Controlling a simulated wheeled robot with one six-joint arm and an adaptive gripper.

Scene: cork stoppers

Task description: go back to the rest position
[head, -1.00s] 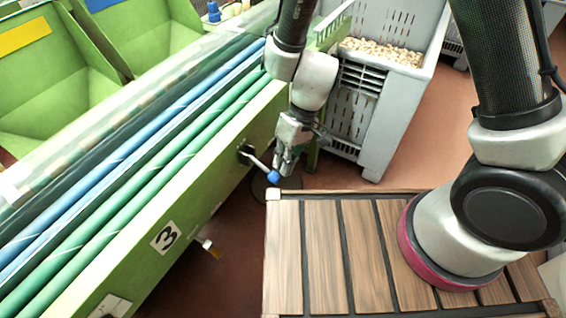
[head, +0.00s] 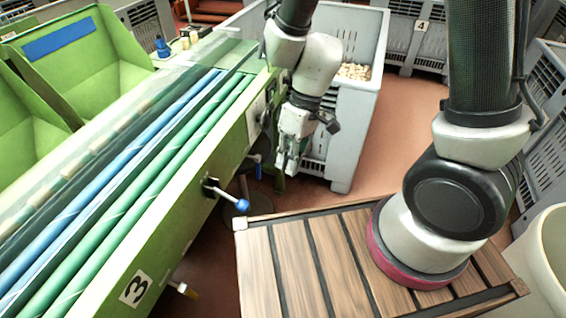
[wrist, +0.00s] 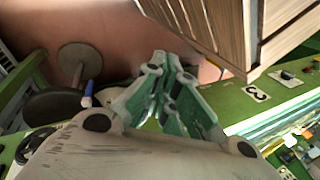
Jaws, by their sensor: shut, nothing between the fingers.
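My gripper (head: 286,164) hangs fingers-down in the head view, between the green sorting machine (head: 190,215) and the grey crate of corks. Its fingers are shut and empty. In the wrist view my gripper (wrist: 168,62) also shows with its fingers together and nothing between them. It is apart from the blue-knobbed lever (head: 241,205) on the machine's side, which sits lower and to the left in the head view.
The grey crate (head: 346,150) with corks (head: 354,71) stands behind my arm. More grey crates (head: 414,45) stand at the back. A pale round bin (head: 545,250) is at the right. Open reddish floor (head: 400,115) lies between crates and my wooden-slatted deck.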

